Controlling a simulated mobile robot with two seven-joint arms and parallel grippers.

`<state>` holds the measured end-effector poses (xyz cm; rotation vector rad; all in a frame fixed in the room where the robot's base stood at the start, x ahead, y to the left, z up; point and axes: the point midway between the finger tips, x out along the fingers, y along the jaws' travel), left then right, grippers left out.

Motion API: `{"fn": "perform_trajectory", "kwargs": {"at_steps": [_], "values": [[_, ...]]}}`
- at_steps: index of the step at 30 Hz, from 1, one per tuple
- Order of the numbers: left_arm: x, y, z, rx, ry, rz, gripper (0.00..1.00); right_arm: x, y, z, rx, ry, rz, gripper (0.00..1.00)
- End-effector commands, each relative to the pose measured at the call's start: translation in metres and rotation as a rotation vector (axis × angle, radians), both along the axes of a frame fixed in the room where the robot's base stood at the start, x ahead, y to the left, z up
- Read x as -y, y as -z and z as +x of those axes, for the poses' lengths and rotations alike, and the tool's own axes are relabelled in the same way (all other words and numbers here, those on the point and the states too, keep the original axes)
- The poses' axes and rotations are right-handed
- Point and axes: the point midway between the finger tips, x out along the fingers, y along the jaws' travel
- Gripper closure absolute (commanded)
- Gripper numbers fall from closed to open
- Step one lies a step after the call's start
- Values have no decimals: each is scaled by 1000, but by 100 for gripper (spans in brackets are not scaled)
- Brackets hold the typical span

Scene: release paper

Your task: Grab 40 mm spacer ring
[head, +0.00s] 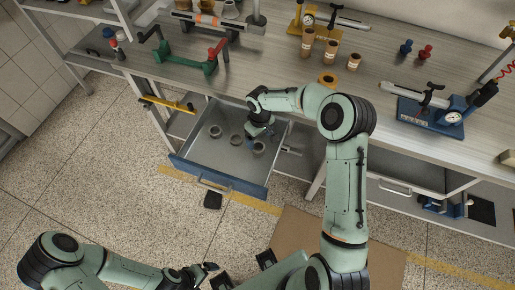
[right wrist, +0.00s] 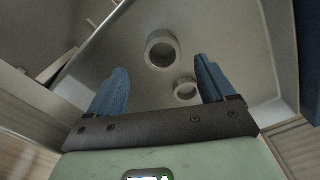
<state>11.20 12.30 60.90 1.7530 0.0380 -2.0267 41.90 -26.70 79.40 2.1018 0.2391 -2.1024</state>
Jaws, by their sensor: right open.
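Three grey rings sit in the open drawer (head: 218,171): a left ring (head: 215,131), a middle ring (head: 236,139) and a right ring (head: 258,147). I cannot read which is the 40 mm spacer ring. My right gripper (head: 262,131) is over the drawer, close to the right ring. In the right wrist view my right gripper (right wrist: 160,72) is open and empty. A larger ring (right wrist: 162,38) lies ahead of its fingers and a smaller ring (right wrist: 185,89) shows between them, nearer the right finger. My left gripper (head: 205,271) is low over the floor, its jaws unclear.
The drawer's blue front (head: 215,178) and side walls surround the rings. A dark block (head: 212,200) lies on the floor before the drawer.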

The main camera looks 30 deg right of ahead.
Motion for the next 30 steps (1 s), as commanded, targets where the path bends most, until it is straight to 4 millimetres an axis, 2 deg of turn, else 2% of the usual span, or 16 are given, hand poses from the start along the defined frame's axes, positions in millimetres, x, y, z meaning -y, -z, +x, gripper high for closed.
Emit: {"fn": "perform_trajectory", "kwargs": {"at_steps": [3,8,18,26,29,30], "values": [[0,0,0,0,0,0,0,0,15,0,-1,0,1,17],[0,0,0,1,0,0,0,0,25,0,-1,1,1,17],[0,-5,3,4,0,0,0,-3,68,2,1,0,1,17],[0,-4,3,3,0,0,0,-3,71,2,2,0,0,17],[0,-4,3,3,0,0,0,-3,71,2,2,0,0,47],[0,-4,3,3,0,0,0,-3,71,2,2,0,0,60]]}}
